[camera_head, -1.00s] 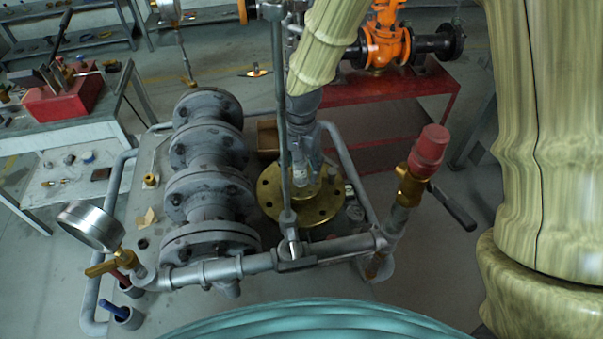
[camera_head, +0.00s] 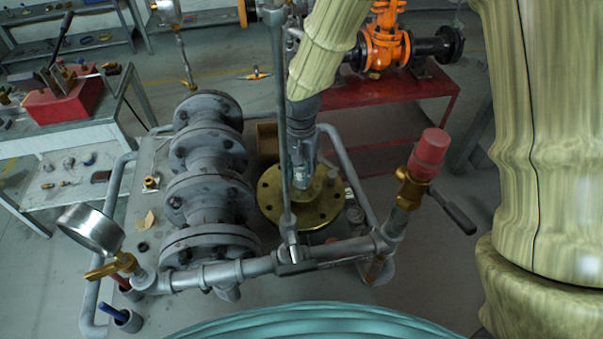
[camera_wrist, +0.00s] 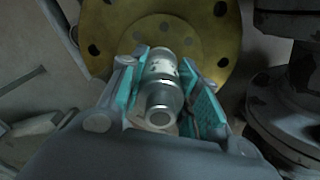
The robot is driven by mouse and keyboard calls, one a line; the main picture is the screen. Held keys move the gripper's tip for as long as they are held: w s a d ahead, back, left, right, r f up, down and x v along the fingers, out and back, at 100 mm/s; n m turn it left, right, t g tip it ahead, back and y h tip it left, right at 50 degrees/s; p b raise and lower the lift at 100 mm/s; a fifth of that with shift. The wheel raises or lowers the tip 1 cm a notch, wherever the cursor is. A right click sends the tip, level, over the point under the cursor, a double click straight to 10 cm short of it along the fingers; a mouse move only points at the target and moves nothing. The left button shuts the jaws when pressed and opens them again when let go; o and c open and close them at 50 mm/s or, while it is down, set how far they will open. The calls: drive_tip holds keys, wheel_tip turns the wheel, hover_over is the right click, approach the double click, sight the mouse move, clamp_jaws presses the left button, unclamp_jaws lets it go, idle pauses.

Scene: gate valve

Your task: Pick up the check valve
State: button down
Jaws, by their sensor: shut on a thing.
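The check valve (camera_wrist: 160,90) is a small silver metal cylinder with a ringed end, seen in the wrist view between the teal finger pads. My gripper (camera_wrist: 164,80) is shut on it, with one pad on each side. Beyond it lies a round brass flange (camera_wrist: 205,22) with bolt holes. In the head view my gripper (camera_head: 303,172) points down over the brass flange (camera_head: 318,218), and the valve is mostly hidden between the fingers. I cannot tell whether the valve still touches the flange.
A grey pipe with a vertical rod (camera_head: 280,120) stands close in front of my gripper. Stacked grey flanges (camera_head: 208,190) are at left. A red-capped brass valve (camera_head: 425,160) rises at right. A pressure gauge (camera_head: 90,228) is at lower left. A red bench (camera_head: 400,88) stands behind.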

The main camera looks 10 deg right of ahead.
wheel_tip(320, 180, up, 22)
drive_tip(key=p, duration=0.2)
idle(1.5)
drive_tip(key=shift+r, duration=0.2)
idle(0.3)
